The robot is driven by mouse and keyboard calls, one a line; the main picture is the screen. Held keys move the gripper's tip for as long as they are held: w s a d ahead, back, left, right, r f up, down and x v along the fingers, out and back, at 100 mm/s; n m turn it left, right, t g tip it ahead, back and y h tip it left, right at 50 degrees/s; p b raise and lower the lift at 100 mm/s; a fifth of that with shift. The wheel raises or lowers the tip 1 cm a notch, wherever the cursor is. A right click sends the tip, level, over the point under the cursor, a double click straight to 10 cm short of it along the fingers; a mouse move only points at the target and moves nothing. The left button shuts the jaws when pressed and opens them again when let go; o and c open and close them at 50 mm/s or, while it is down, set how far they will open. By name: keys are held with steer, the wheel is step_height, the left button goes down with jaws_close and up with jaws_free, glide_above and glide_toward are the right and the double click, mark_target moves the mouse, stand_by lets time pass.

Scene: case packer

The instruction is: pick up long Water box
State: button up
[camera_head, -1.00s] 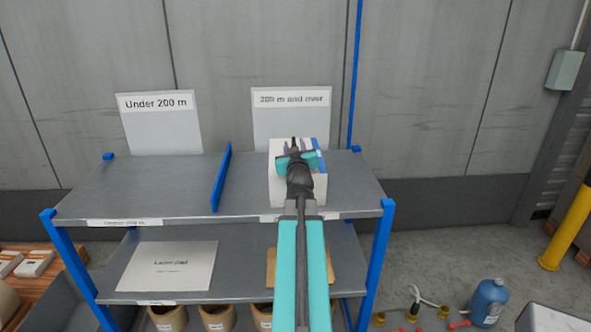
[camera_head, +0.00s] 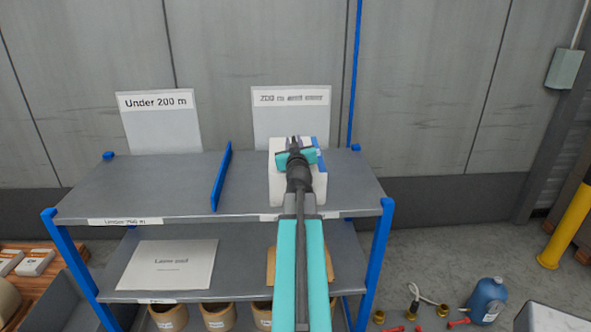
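A white box with blue markings (camera_head: 277,187) stands on the right part of the upper shelf, in front of the "200 m and over" sign. I cannot read any "Water" print on it. My gripper (camera_head: 295,147) is over the top of this box, seen from behind, and my arm covers the middle of the box. The fingers are small and partly hidden, so whether they are open or shut on the box cannot be made out.
The upper shelf (camera_head: 150,187) has a blue divider (camera_head: 221,177); its left half, by the "Under 200 m" sign (camera_head: 160,122), is bare. The lower shelf holds a label pad (camera_head: 168,266). A blue jug (camera_head: 487,302) stands on the floor at right.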

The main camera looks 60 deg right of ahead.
jaws_close()
stand_by(1.1)
steer(key=shift+r, duration=0.1)
